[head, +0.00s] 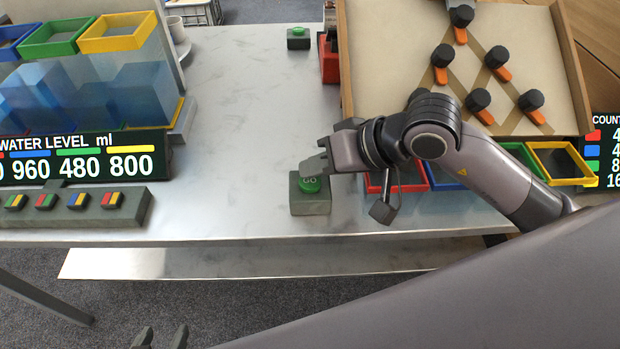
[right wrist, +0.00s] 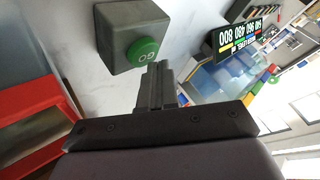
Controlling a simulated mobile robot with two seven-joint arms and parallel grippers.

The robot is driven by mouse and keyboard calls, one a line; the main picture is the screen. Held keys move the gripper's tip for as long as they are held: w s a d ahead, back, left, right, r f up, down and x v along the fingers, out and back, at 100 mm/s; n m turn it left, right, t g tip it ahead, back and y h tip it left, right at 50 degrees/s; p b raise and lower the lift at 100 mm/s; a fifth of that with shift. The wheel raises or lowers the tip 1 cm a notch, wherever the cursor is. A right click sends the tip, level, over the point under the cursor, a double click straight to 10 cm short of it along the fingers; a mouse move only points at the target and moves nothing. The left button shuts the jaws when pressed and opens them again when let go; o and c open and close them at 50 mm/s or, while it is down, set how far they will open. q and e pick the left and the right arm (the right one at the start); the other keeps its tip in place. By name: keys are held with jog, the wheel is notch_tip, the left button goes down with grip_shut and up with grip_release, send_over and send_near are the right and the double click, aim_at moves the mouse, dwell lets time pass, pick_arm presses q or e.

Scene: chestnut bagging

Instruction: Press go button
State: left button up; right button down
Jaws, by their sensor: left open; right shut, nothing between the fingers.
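The green GO button (head: 310,185) sits on a dark grey block (head: 311,206) near the front edge of the table. My right gripper (head: 314,164) is shut and empty, with its fingertips just above and behind the button in the head view. In the right wrist view the button (right wrist: 146,52) shows its GO lettering, and the closed fingertips (right wrist: 156,68) overlap its edge. I cannot tell whether they touch it. My left gripper (head: 161,338) is open and empty at the bottom left, in front of the table; only its fingertips show.
A second green button (head: 298,31) on a block stands at the back. A water tank display (head: 80,160) with a colored button panel (head: 75,208) is at left. A wooden board (head: 380,60) with black and orange flippers is at right, with colored bins (head: 562,163) below it.

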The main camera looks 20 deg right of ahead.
aim_at(317, 182)
jog(key=shift+s+f, duration=0.25)
jog(key=shift+f, duration=0.7)
jog(key=shift+r+b, duration=0.3)
jog(key=shift+w+r+p, duration=0.15)
jog(key=shift+r+p, duration=1.15)
jog(key=shift+r, duration=1.55)
